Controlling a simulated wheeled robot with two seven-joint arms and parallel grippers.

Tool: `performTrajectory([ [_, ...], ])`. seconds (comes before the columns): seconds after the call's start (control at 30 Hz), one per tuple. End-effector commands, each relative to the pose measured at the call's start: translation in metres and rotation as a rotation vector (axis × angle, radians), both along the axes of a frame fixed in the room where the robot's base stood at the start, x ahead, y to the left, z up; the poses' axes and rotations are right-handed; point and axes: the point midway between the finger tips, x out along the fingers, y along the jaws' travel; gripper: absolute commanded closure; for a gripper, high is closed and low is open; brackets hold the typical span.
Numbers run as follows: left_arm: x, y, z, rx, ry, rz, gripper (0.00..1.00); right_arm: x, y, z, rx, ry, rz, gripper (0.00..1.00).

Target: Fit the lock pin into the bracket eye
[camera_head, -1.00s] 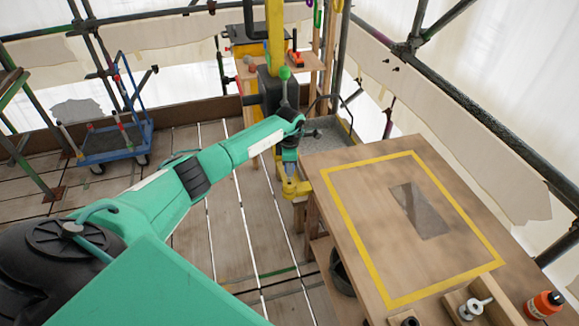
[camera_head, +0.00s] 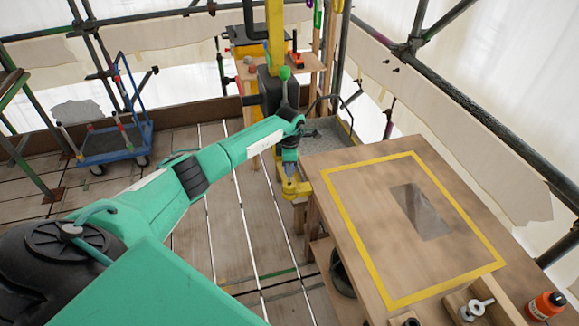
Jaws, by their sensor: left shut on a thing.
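My left arm reaches in from the left to the yellow bracket (camera_head: 294,187) beside the wooden table. My left gripper (camera_head: 290,166) points down just above the bracket, or touches it; I cannot tell which. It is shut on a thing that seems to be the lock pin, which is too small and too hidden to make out. The bracket eye cannot be made out either. My right gripper is not in view.
The wooden table (camera_head: 366,240) bears a yellow taped outline and a grey patch. A ringed metal piece (camera_head: 478,308) sits in a wooden block at its front edge, near an orange bottle (camera_head: 544,305). A blue trolley (camera_head: 110,146) stands at the back left.

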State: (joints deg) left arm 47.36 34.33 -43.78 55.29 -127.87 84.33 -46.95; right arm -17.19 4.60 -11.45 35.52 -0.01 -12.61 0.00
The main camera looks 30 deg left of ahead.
Motion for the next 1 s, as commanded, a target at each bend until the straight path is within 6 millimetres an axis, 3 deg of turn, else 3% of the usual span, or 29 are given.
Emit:
performTrajectory([
  [1.0, 0.0, 0.0, -0.026, 0.0, 0.0, 0.001, 0.98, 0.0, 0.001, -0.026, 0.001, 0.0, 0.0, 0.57],
])
